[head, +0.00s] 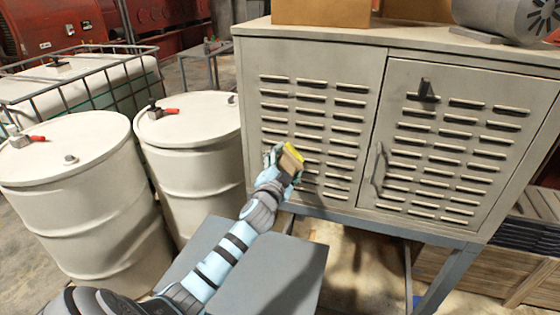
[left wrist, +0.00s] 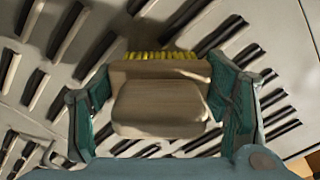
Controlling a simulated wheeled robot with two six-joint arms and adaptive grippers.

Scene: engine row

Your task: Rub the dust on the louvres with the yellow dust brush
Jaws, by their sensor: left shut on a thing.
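The yellow dust brush (head: 291,158) is in my left gripper (head: 284,167), in front of the left louvred panel of a grey cabinet (head: 376,60). In the left wrist view, the teal fingers (left wrist: 165,105) are shut on both sides of the brush's tan block (left wrist: 160,100). Its yellow bristles (left wrist: 160,55) point at the louvres. I cannot tell whether the bristles touch the panel. The louvres (head: 312,83) run in several rows on the left panel, and brownish dust shows among them (left wrist: 100,48). My right gripper is not in view.
Two white drums (head: 195,150) stand left of the cabinet. A caged tank (head: 80,75) is behind them. A cardboard box (head: 322,11) and a grey motor (head: 507,18) sit on top.

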